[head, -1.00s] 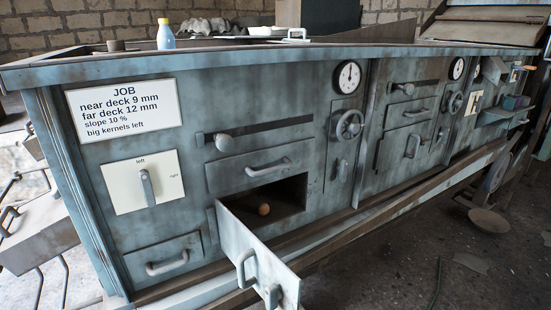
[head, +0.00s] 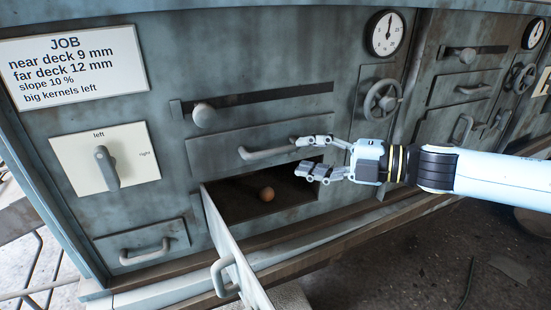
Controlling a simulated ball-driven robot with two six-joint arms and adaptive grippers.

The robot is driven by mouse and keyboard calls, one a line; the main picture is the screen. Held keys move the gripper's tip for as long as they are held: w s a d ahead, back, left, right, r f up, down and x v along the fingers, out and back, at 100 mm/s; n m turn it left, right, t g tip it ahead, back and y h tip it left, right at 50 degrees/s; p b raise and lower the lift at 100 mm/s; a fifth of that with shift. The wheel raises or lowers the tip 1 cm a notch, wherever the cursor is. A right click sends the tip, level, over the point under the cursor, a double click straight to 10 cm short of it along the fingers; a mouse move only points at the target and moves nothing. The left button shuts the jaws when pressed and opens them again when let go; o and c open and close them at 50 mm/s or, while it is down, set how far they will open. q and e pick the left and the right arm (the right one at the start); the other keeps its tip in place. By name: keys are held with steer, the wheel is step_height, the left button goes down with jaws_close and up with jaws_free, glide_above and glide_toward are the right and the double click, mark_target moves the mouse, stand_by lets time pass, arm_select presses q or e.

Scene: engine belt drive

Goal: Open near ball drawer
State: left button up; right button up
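An open compartment (head: 235,209) in the front of the grey-blue machine holds a small brown ball (head: 267,194). A panel with a handle (head: 230,262) stands out at an angle from its left edge. A shut front with a horizontal bar handle (head: 262,153) is directly above the opening. A smaller shut drawer (head: 143,247) with a bar handle is at the lower left. My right gripper (head: 303,157) is open and empty. Its upper finger overlaps the right end of the bar handle; I cannot tell whether they touch. Its lower finger is before the opening. My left gripper is not in view.
A slider knob (head: 204,116) sticks out above the bar handle. A handwheel (head: 382,100) and a round dial (head: 386,33) are to the right. A lever (head: 107,168) on a white plate and the job sign (head: 73,66) are at left. The floor at lower right is mostly clear.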

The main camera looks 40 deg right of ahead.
mark_target(279, 152)
steer(key=x, duration=0.7)
steer(key=shift+w+a+r, duration=0.1)
steer(key=shift+a, duration=0.05)
steer(key=shift+c, duration=0.3)
jaws_close()
